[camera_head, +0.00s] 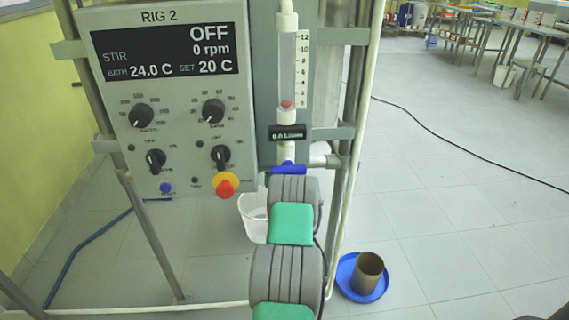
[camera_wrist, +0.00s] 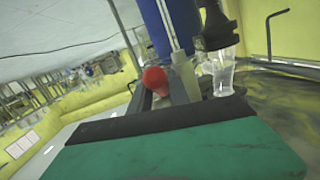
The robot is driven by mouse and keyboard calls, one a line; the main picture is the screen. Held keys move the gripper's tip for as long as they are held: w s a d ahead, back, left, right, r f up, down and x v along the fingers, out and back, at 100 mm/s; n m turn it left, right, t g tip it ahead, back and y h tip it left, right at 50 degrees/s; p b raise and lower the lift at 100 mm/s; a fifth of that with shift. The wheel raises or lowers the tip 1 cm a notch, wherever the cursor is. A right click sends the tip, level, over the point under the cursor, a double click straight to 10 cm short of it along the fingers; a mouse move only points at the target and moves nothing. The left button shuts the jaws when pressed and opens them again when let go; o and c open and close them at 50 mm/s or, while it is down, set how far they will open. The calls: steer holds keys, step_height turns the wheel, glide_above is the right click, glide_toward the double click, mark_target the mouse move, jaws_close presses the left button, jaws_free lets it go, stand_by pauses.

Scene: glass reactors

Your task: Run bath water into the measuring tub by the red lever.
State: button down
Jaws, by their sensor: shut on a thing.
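In the wrist view the red lever (camera_wrist: 155,80) shows as a rounded red end just beyond the black front edge of my gripper (camera_wrist: 172,98). My gripper appears shut on it, but the contact is mostly hidden behind the black and green housing. In the head view my arm covers the gripper and the red lever. The measuring tub, a white translucent tub (camera_head: 251,213), stands low behind my arm, partly hidden. I cannot see any water running. The control panel (camera_head: 165,100) reads bath 24.0 C, set 20 C, stir OFF.
A flow tube (camera_head: 288,75) with a red float near its bottom stands above a blue handle (camera_head: 289,169). A red stop button (camera_head: 225,187) is on the panel. A brown cup (camera_head: 368,270) stands on a blue dish (camera_head: 350,287). Open floor lies to the right, crossed by a black cable.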

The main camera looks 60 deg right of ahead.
steer(key=shift+s, duration=0.1)
steer(key=c, duration=1.5)
jaws_free()
steer(key=shift+d, duration=0.1)
steer(key=p+v, duration=0.1)
steer(key=v, duration=0.7)
steer(key=shift+p, duration=0.3)
